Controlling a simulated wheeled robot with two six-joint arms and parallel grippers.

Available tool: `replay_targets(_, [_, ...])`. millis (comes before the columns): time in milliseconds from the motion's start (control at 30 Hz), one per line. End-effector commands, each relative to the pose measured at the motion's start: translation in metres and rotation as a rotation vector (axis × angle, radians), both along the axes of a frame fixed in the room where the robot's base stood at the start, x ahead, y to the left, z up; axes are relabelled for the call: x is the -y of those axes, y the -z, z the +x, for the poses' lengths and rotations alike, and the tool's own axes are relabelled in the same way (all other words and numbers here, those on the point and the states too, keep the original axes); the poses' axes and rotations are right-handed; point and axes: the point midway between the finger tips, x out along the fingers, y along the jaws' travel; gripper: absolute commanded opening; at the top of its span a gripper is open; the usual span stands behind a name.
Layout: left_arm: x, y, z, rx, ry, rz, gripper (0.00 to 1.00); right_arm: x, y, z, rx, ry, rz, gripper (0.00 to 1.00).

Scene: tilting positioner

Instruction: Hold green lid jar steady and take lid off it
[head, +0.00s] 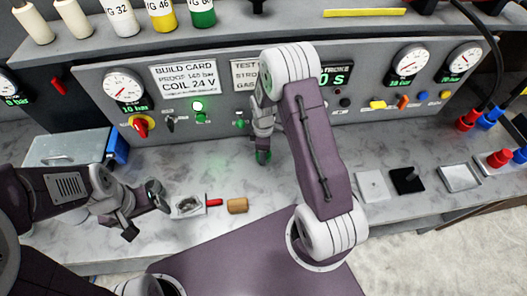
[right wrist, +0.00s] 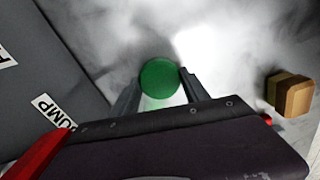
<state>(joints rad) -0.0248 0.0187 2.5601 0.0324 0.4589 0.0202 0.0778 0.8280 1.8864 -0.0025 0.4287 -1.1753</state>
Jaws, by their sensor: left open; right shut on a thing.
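The green lid jar shows in the head view (head: 263,157) on the worktop in front of the gauge panel, mostly hidden by my right arm. In the right wrist view its round green lid (right wrist: 160,77) faces the camera, with a pale greenish part below it. My right gripper (right wrist: 157,90) is shut on the jar, one finger on each side. I cannot tell whether the fingers press on the lid or on the body. My left gripper (head: 145,208) is open and empty, low over the worktop at the left, well apart from the jar.
A brown block (head: 237,205), a red-handled piece (head: 214,202) and a small tray (head: 187,206) lie between my left gripper and the jar. A metal box (head: 68,148) stands at the left. The panel (head: 190,85) with gauges and switches rises close behind the jar.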

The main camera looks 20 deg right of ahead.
Motion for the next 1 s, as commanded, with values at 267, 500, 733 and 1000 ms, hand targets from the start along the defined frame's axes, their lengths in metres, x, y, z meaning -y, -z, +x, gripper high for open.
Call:
replay_targets(267, [0.000, -0.002, 0.000, 0.000, 0.000, 0.000, 0.84, 0.000, 0.009, 0.000, 0.001, 0.000, 0.000, 0.05])
replay_targets(500, [0.000, 0.001, 0.000, 0.000, 0.000, 0.000, 0.84, 0.000, 0.012, 0.000, 0.001, 0.000, 0.000, 0.70])
replay_targets(733, [0.000, 0.001, 0.000, 0.000, 0.000, 0.000, 0.84, 0.000, 0.012, 0.000, 0.000, 0.000, 0.000, 0.75])
replay_targets(1000, [0.000, 0.000, 0.000, 0.000, 0.000, 0.000, 0.84, 0.000, -0.002, 0.001, 0.004, 0.000, 0.000, 0.75])
